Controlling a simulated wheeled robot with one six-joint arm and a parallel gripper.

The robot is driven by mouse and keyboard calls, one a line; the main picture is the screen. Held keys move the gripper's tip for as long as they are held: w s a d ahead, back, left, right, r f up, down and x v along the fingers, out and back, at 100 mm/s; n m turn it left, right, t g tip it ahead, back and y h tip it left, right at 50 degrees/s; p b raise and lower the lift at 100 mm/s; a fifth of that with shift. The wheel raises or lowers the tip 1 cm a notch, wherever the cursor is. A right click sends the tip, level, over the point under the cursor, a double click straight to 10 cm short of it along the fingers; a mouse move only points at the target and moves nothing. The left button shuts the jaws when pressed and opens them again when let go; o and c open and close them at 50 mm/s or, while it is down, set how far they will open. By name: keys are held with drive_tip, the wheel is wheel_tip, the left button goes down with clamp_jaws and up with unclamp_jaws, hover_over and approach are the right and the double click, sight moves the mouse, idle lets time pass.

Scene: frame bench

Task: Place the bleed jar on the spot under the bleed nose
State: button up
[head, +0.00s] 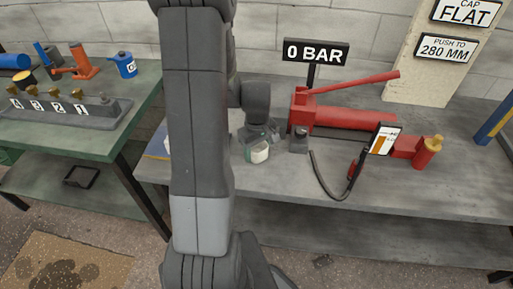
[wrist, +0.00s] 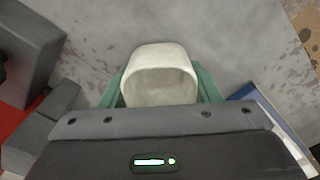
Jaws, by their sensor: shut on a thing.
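The bleed jar (head: 259,155) is a small pale cup at the left part of the grey bench, left of the red pump (head: 345,116). In the wrist view the jar (wrist: 160,80) shows its open, empty-looking mouth. My gripper (head: 261,143) is shut on it, with green fingers at both sides. Whether the jar's base touches the bench cannot be told. A dark grey block (head: 299,141) sits at the pump's left end, just right of the jar; grey blocks (wrist: 28,45) also show at left in the wrist view. The bleed nose and the spot are not clearly visible.
A "0 BAR" sign (head: 315,52) stands behind the pump. A black hose (head: 327,185) and a tilted card (head: 384,139) lie right of the block. A blue-edged item (wrist: 270,110) lies beside the gripper. A green bench (head: 130,110) stands left, across a gap.

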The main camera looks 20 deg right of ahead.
drive_tip(key=o, duration=1)
drive_tip(key=shift+f, duration=0.1)
wheel_tip(320, 180, up, 12)
drive_tip(key=p, duration=0.1)
drive_tip(key=shift+p, duration=0.35)
drive_tip(key=shift+c, duration=0.2)
